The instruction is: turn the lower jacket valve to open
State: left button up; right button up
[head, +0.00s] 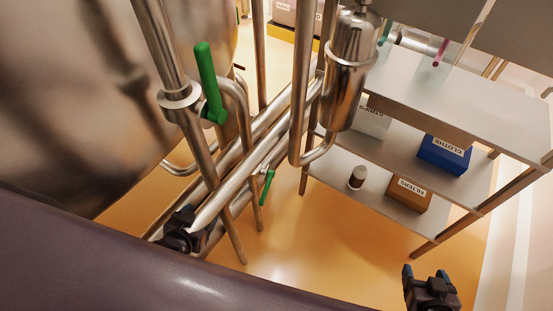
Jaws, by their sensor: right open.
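A large green valve handle (208,82) sits on the steel pipe at the upper left, pointing up and slightly left. A smaller green valve handle (267,187) hangs lower down, behind the slanting pipes, pointing downward. My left gripper (184,230) is a dark shape at the lower end of the slanting pipes, left of the lower handle and apart from it. Its fingers are too dark and hidden to read. My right gripper (430,280) is at the bottom right, open with nothing between its blue-tipped fingers, far from both handles.
A large steel vessel (70,90) fills the upper left. Slanting steel pipes (245,172) and a steel canister (348,85) crowd the middle. A shelf rack (470,105) with boxes stands at the right. Orange floor (310,245) is open between pipes and rack.

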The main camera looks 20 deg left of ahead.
aim_at(271, 173)
jog(key=k+l+u, duration=0.2)
jog(key=l, duration=0.2)
jog(key=l+u, duration=0.25)
jog(key=l, duration=0.15)
jog(key=k+l+u, duration=0.2)
jog(key=l, duration=0.2)
